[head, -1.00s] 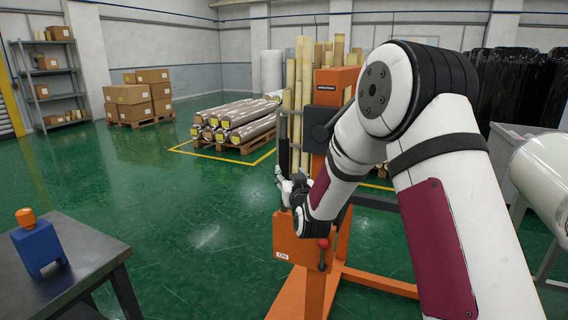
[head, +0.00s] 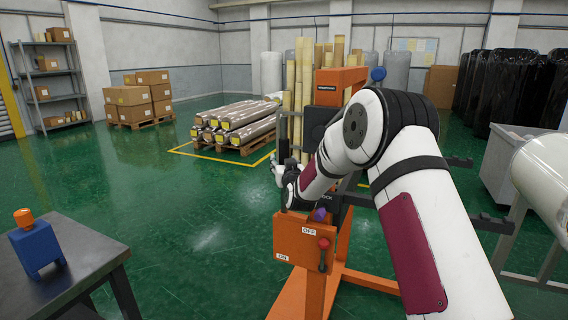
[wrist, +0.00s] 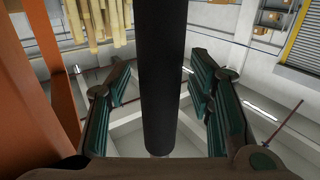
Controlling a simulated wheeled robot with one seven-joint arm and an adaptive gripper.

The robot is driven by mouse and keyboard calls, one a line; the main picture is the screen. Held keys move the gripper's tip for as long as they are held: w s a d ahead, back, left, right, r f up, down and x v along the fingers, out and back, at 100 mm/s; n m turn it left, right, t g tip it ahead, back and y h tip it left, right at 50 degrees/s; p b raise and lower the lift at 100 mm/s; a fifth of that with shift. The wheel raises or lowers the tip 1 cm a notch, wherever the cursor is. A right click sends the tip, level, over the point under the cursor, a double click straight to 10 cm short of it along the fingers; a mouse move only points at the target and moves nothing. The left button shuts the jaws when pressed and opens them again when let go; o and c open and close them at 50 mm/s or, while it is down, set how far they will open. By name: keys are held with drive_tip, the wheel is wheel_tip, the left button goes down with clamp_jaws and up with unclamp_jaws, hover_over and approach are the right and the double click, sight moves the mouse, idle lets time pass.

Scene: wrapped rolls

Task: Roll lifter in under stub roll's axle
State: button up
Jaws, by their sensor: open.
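The orange lifter (head: 301,246) stands upright in the middle of the head view, with a box marked ON and OFF and a red-knobbed lever (head: 323,244). A pale roll (head: 545,172), likely the stub roll, is at the right edge, cut off by the frame; I cannot make out its axle. My gripper (wrist: 160,112) is open, its two fingers on either side of a black round bar (wrist: 163,60) with gaps showing. In the head view my gripper is at the lifter's left side, partly hidden by my arm.
A dark table (head: 60,268) with a blue, orange-capped object (head: 37,246) stands at lower left. Wrapped rolls (head: 235,125) lie on a pallet behind. A grey bin (head: 505,165) and black-wrapped rolls (head: 500,85) are at right. Green floor is clear between table and lifter.

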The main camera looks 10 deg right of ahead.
clamp_jaws()
drive_tip(key=s+d+p, duration=0.1)
drive_tip(key=s+d, duration=0.9)
drive_tip(key=d, duration=0.4)
drive_tip(key=s+d+p, duration=0.2)
drive_tip(key=s+d, duration=0.8)
drive_tip(key=d, duration=0.4)
drive_tip(key=shift+s, duration=0.25)
drive_tip(key=shift+d, duration=0.2)
unclamp_jaws()
drive_tip(key=s, duration=1.2)
drive_tip(key=shift+a, duration=0.25)
